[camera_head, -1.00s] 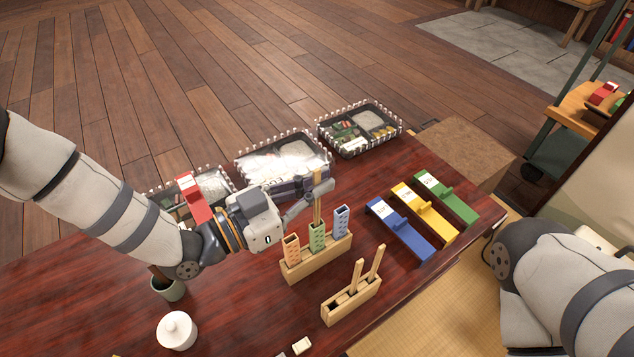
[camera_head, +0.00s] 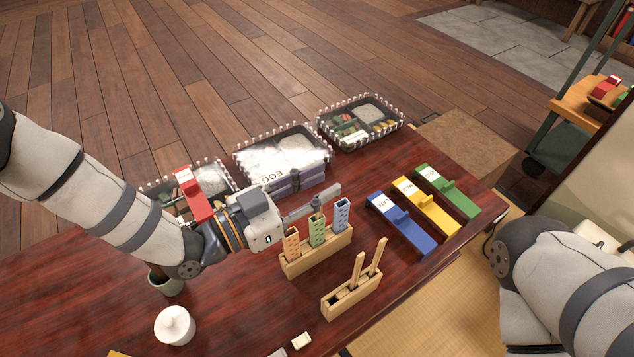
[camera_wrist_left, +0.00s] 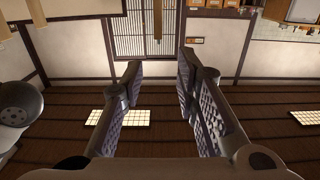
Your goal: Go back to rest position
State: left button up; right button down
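My left gripper (camera_head: 322,198) is empty and sits just above the wooden stand (camera_head: 318,258) that holds orange, green and blue upright cases (camera_head: 342,213). In the left wrist view the two fingers (camera_wrist_left: 158,75) are spread apart with nothing between them. In the head view one finger lies close over the green case and hides its top. My left arm reaches in from the left across the table. My right arm shows at the right edge; its gripper is out of the picture.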

pick_arm(q)
jog(key=o, duration=0.5)
dwell(0.6)
